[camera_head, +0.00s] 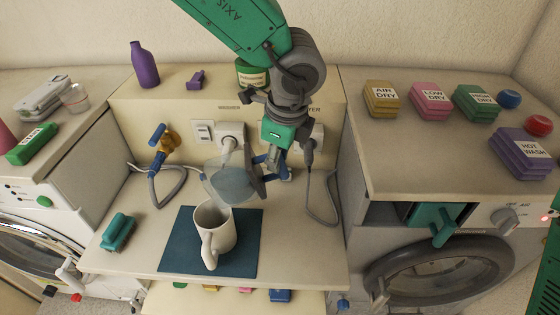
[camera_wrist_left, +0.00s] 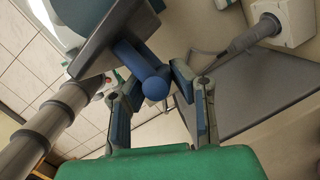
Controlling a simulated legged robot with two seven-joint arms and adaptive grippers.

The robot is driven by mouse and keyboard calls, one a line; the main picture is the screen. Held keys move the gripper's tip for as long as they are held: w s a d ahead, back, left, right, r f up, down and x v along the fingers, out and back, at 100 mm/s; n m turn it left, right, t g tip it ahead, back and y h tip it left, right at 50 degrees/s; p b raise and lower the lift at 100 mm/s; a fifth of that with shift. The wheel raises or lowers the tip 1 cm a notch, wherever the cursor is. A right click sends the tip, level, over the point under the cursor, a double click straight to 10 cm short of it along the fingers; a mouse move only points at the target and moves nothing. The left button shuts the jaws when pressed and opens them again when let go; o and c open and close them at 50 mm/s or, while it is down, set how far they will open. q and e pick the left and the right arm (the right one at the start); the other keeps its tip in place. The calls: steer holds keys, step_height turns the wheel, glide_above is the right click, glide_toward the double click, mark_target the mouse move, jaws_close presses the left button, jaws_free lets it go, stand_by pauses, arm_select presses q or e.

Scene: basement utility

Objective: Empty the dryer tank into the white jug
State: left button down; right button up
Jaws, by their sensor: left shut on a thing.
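The dryer tank (camera_head: 232,182), a translucent blue-grey container with a dark face, is tilted above the white jug (camera_head: 214,238). My left gripper (camera_head: 270,163) is shut on the tank's blue grip, from behind and to its right. The wrist view shows the fingers around the blue rounded knob (camera_wrist_left: 157,84) below the dark plate. The jug stands upright on the dark blue mat (camera_head: 244,258), its handle toward the front. The tank's lower edge overlaps the jug's rim in the head view; I cannot tell whether they touch. No liquid stream can be made out. My right gripper is not in view.
A blue-topped tap (camera_head: 160,143) with a hose is left of the tank. Plugs and a hanging cord (camera_head: 322,190) are behind and right. A teal brush (camera_head: 118,232) lies at the left. The right-hand machine (camera_head: 430,260) has a teal handle (camera_head: 436,224) in its panel.

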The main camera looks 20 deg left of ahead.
arm_select(q)
steer(key=shift+a+r+h, duration=0.2)
steer(key=shift+r+h, duration=0.4)
steer(key=shift+r, duration=0.15)
steer(key=shift+s, duration=0.1)
steer(key=shift+r, duration=0.1)
steer(key=shift+s+a+r+t+h+b, duration=0.1)
steer(key=shift+a+r+t+h+b, duration=0.15)
steer(key=shift+r+t+h+b, duration=0.3)
steer(key=shift+a, duration=0.15)
stand_by(0.4)
steer(key=shift+r+h, duration=0.15)
steer(key=shift+h, duration=0.1)
stand_by(0.4)
steer(key=shift+s+a+r+h+b, duration=0.2)
steer(key=shift+r+h+b, duration=0.1)
steer(key=shift+r+b, duration=0.1)
